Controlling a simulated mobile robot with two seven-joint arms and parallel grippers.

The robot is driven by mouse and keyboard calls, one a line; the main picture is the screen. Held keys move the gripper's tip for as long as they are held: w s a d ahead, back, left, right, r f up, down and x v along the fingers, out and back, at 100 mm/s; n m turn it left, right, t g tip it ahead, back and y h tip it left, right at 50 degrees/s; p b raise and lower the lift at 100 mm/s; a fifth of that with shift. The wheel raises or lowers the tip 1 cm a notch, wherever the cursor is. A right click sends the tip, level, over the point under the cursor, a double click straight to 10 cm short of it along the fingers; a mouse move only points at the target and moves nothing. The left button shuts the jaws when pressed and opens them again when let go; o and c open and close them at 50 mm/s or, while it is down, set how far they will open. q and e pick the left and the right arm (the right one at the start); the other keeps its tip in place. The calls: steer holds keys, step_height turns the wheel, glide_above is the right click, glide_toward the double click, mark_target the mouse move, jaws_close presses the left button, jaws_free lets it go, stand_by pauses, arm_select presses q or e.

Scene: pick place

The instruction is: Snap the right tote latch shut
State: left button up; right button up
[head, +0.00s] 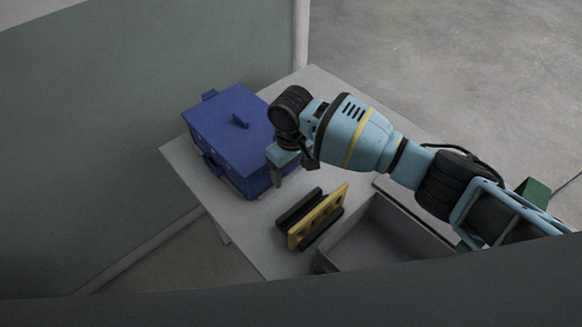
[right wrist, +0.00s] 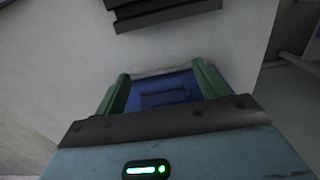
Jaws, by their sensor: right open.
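A blue lidded tote (head: 235,150) stands on the light grey table (head: 190,170) at the left in the head view. A small handle (head: 240,121) rises from its lid. A blue tab (head: 213,164) shows on its left front side. My right gripper (head: 281,172) is at the tote's right side, pointing down, open. In the right wrist view its green fingers (right wrist: 163,88) stand apart, with the blue tote (right wrist: 185,84) beyond and a raised blue rectangle (right wrist: 163,97), perhaps the latch, between them. The right latch is not clear in the head view, where the gripper blocks that side. My left gripper is out of view.
A yellow piece with holes (head: 318,215) and dark bars (head: 299,208) lie on the table in front of the gripper. A grey open bin (head: 375,235) stands to their right, under my right arm. A wall panel (head: 100,130) is close to the left.

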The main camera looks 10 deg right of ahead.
steer(key=c, duration=1)
steer(key=shift+o, duration=0.2)
steer(key=shift+w+a+r+g+h, duration=0.2)
steer(key=shift+w+a+g+h, duration=0.15)
steer(key=shift+g, duration=0.25)
steer(key=shift+w+a+g+h+b, duration=0.15)
steer(key=shift+w+g+h+b, duration=0.1)
steer(key=shift+g+h+b, duration=0.6)
steer(key=shift+w+a+r+g+b, duration=0.25)
steer(key=shift+g+b, duration=0.2)
steer(key=shift+b, duration=0.3)
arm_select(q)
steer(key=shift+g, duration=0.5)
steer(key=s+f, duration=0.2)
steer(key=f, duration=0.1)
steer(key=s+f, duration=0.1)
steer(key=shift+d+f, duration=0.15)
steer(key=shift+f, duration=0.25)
arm_select(e)
steer(key=shift+r+g+h, duration=0.2)
steer(key=shift+g+h, duration=0.2)
arm_select(q)
steer(key=shift+b, duration=0.3)
arm_select(e)
steer(key=o, duration=0.7)
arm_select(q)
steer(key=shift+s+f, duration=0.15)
arm_select(e)
steer(key=shift+o, duration=1.3)
steer(key=shift+r, duration=0.1)
